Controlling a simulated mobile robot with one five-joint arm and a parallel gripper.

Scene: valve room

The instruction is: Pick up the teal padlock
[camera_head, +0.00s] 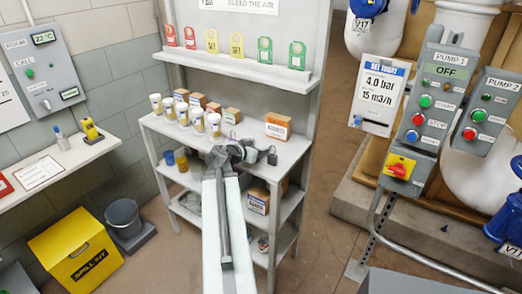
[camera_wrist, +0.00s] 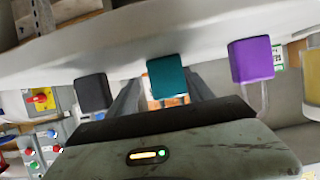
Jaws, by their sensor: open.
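The teal padlock (camera_wrist: 167,77) is a small block in the middle of the wrist view, between a black padlock (camera_wrist: 91,92) and a purple padlock (camera_wrist: 251,59). Its shackle is hidden behind my gripper body. My gripper (camera_wrist: 162,92) is open and empty; its grey fingers show to either side of the teal padlock's line, and I cannot tell how far short of it they stop. In the head view my gripper (camera_head: 238,152) is over the upper shelf's front part and hides the teal padlock. A dark padlock (camera_head: 272,156) shows just right of it.
The shelf unit (camera_head: 290,160) carries several white cups (camera_head: 184,114) and small cardboard boxes (camera_head: 278,126) behind my gripper. Tags hang on the ledge (camera_head: 245,68) above. Pump control boxes (camera_head: 437,85) stand to the right, and a yellow spill kit (camera_head: 75,250) is at lower left.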

